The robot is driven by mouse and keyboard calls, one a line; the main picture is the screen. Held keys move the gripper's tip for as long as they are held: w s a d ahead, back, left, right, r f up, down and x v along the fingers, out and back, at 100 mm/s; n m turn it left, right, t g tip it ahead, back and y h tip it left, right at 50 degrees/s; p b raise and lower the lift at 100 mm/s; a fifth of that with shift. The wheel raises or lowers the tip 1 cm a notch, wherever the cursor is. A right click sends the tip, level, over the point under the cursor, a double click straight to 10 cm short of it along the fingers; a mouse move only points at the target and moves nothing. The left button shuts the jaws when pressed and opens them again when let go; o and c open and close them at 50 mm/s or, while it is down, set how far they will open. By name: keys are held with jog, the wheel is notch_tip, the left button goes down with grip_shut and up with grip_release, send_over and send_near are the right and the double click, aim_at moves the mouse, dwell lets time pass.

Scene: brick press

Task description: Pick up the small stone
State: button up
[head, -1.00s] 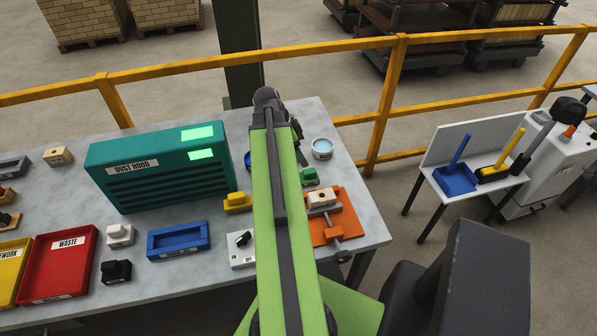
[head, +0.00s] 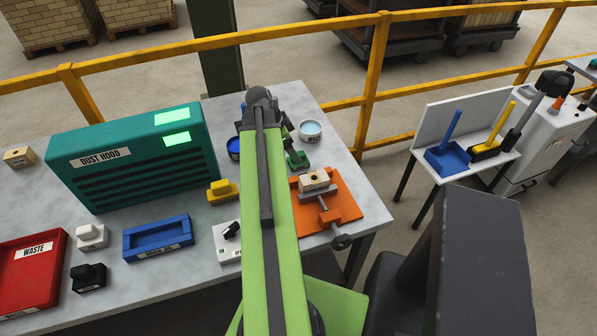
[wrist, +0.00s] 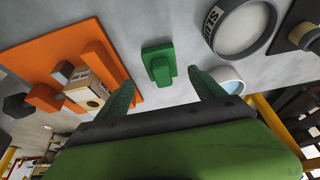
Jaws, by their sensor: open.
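A small green stepped block (head: 298,160), which looks like the small stone, lies on the grey bench just right of my arm. In the wrist view the green block (wrist: 158,66) lies on the bench beyond my gripper (wrist: 162,85), roughly in line with the gap between the two green fingers. My gripper is open and empty, with the block apart from both fingers. In the head view my arm hides most of the gripper.
An orange vise (head: 335,205) holding a beige block (head: 315,180) stands close to the green block.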

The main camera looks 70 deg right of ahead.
jog(key=shift+s+d+f, duration=0.15)
jog(key=shift+s+f, duration=0.05)
jog(key=shift+f, duration=0.4)
jog(key=shift+r, duration=0.15)
jog(key=b+x, duration=0.5)
jog(key=shift+d, duration=0.2)
jog(key=shift+c, duration=0.5)
grip_shut()
